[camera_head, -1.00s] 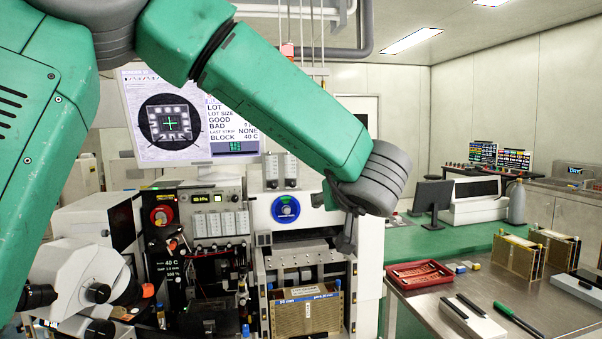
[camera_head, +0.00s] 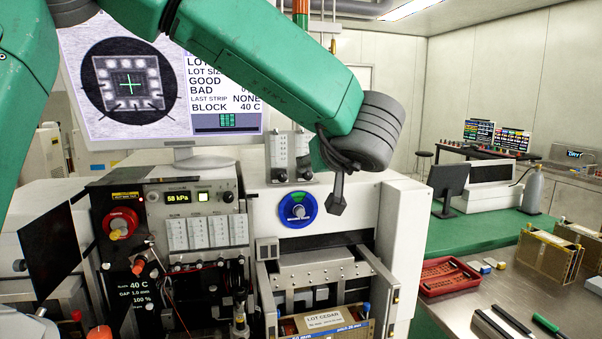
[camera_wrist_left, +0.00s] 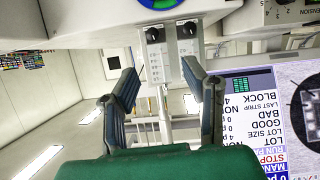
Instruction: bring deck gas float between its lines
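Two small upright units (camera_head: 290,152) with knobs stand on top of the white machine, left of my left wrist in the head view. They also show in the left wrist view (camera_wrist_left: 172,44), between and beyond my fingers. I cannot tell which one is the deck gas meter, and no float or lines can be read. My left gripper (camera_wrist_left: 163,84) is open and empty, its two fingers wide apart. In the head view only a dark finger of my left gripper (camera_head: 337,196) shows below the wrist, in front of the white machine face. My right gripper is not in view.
A blue round dial (camera_head: 297,210) sits on the machine front. A control panel (camera_head: 165,240) with a gauge reading 58 kPa stands left, below a large monitor (camera_head: 150,85). A box labelled LOT CEDAR (camera_head: 322,322) is low in front. A red tray (camera_head: 447,277) lies right.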

